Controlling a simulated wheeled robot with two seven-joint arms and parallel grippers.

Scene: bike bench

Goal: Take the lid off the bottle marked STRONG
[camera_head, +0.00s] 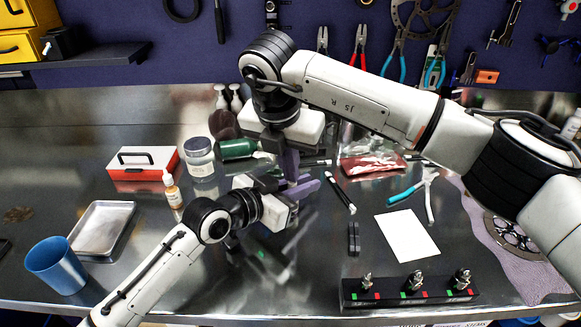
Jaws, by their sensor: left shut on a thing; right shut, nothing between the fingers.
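No label reading STRONG can be made out from here. A small dropper bottle (172,190) with amber content and a pale top stands upright at the left. A green bottle (238,148) lies on the bench behind my grippers. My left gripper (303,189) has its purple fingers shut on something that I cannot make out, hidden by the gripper. My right gripper (290,168) points down from above, close to the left fingers. It is shut and empty.
A grey-lidded jar (199,158), a red and white box (143,162), a metal tray (102,229) and a blue cup (57,266) stand left. Right are a red packet (372,164), pliers (428,190), white paper (407,236) and a black fixture (408,291). The front middle is mostly clear.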

